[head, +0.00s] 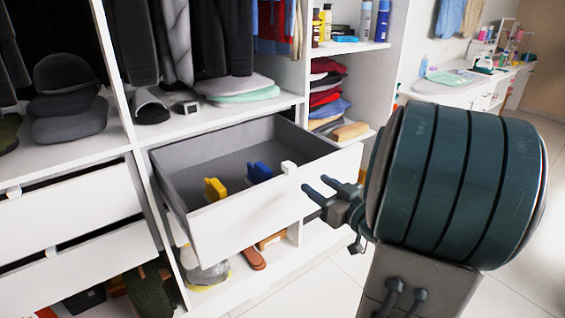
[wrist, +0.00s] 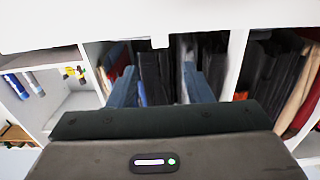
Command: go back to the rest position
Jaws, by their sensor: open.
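My gripper (head: 317,185) is open and empty at the centre right of the head view. Its two blue-grey fingers point toward the front of a pulled-out white drawer (head: 230,222), near the drawer's right end. I cannot tell whether they touch it. In the wrist view the two fingers (wrist: 158,78) stand apart, with dark hanging clothes seen between and beyond them. A yellow thing (head: 215,189) and a blue thing (head: 259,172) lie in the drawer.
The drawer juts out from the wardrobe. Folded clothes (head: 235,84) lie on the shelf above it. Bottles (head: 366,20) stand on a right-hand shelf. Two shut drawers (head: 70,210) are at the left. A white counter (head: 455,90) stands at the back right. Tiled floor (head: 325,290) is clear in front.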

